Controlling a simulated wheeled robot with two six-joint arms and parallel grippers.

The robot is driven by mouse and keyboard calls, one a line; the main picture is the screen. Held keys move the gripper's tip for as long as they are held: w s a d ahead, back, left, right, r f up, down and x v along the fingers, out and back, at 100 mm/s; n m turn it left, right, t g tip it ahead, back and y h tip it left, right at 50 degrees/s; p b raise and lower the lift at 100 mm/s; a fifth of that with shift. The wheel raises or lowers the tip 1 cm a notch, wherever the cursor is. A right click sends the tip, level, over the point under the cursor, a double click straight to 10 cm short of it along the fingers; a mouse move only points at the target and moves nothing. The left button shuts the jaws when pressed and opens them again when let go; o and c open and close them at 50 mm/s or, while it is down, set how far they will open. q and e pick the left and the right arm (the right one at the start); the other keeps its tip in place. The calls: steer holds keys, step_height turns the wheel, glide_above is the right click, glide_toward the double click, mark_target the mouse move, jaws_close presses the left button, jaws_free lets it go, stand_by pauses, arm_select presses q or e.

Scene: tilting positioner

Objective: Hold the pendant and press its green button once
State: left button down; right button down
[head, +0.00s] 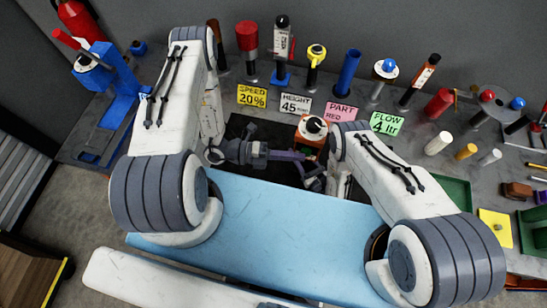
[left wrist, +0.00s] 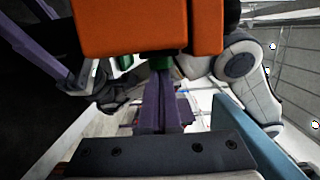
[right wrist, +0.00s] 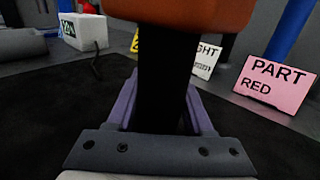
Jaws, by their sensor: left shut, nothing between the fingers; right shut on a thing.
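The pendant is an orange box (head: 311,130) with a white-and-black knob on its top face in the head view. In the right wrist view its orange body (right wrist: 185,14) sits above a black stem (right wrist: 168,85). My right gripper (right wrist: 163,100) is shut around this stem, one purple finger on each side. The orange pendant body (left wrist: 145,28) also fills the top of the left wrist view, with a green button (left wrist: 161,63) below it. My left gripper (head: 301,157) is shut and empty; its fingertips (left wrist: 161,75) are right at the button. Whether they touch or press it, I cannot tell.
A black mat (head: 240,128) lies under the grippers. Behind it stand signs, including a pink PART RED card (head: 341,111) and a yellow SPEED card (head: 252,96), and several upright tools. A blue clamp-like stand (head: 112,85) is at the left. A green tray (head: 455,192) is at the right.

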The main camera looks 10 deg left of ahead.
steer(key=shift+s, duration=0.1)
steer(key=shift+f, duration=0.1)
arm_select(q)
steer(key=s+a, duration=0.4)
steer(key=a, duration=0.6)
steer(key=shift+s, duration=0.25)
steer(key=shift+r, duration=0.1)
arm_select(e)
steer(key=shift+c, duration=1.1)
jaws_free()
